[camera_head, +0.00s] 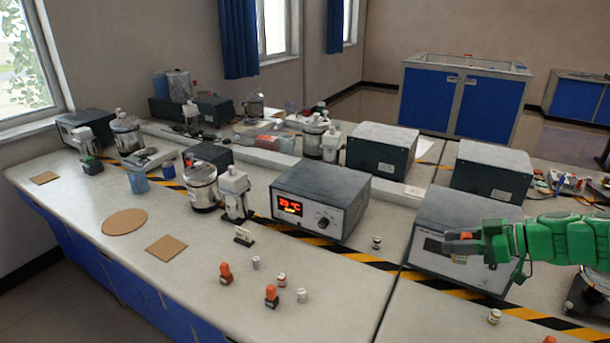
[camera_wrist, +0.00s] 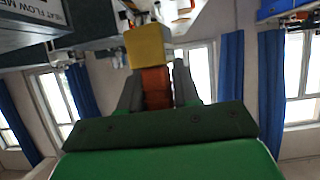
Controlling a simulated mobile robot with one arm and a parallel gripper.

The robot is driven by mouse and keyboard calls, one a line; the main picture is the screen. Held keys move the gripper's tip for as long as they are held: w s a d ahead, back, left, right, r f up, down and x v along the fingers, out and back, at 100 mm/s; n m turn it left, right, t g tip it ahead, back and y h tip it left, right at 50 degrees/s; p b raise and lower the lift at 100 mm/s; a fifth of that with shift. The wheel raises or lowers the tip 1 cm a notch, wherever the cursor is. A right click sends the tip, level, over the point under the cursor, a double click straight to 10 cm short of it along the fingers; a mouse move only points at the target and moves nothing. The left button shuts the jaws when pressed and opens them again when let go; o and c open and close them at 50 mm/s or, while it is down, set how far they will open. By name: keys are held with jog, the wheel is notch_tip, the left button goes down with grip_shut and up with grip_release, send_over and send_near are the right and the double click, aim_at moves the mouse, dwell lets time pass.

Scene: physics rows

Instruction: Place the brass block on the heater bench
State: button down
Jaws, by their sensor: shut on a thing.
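My gripper (camera_head: 482,239) reaches in from the right in the head view, above the grey box at the right. It is shut on the orange-red grip (camera_wrist: 157,88) of a brass-yellow block (camera_wrist: 147,46). In the wrist view the block sticks out past the fingertips. In the head view the orange grip (camera_head: 464,235) shows at the fingers, and the block itself is hard to make out. A grey box with a lit red display and a knob (camera_head: 320,202) stands mid-bench. I cannot tell which thing is the heater bench.
Two orange-topped pieces (camera_head: 225,273) (camera_head: 271,297) and several small weights stand at the bench front. Cork mats (camera_head: 124,221) lie at the left. Steel vessels (camera_head: 201,186) and dark boxes crowd the back.

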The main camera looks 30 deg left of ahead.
jog(key=s+a+f+n+g, duration=0.2)
jog(key=s+a+f, duration=0.1)
jog(key=a, duration=0.8)
jog(key=s+a+f+n+g, duration=0.15)
jog(key=s+a, duration=0.25)
jog(key=a, duration=0.7)
jog(key=s+a+f+n+g+h, duration=0.1)
jog(key=s+a+f, duration=0.3)
jog(key=s+a, duration=0.4)
jog(key=s+a+f+n+g+h, duration=0.1)
jog(key=s+a+f+g, duration=0.15)
jog(key=s+a, duration=0.55)
jog(key=shift+t, duration=0.3)
jog(key=shift+w+a+f, duration=1.65)
jog(key=shift+w+a, duration=0.05)
jog(key=shift+a, duration=0.35)
jog(key=shift+w+a+f, duration=1.65)
jog(key=shift+a, duration=0.4)
jog(key=shift+w+a+f, duration=1.65)
jog(key=shift+w+a, duration=0.05)
jog(key=shift+a, duration=0.35)
jog(key=shift+f, duration=0.1)
jog(key=shift+w+a+f, duration=0.15)
jog(key=shift+a+f, duration=0.1)
jog(key=shift+f, duration=1.55)
jog(key=shift+f, duration=0.1)
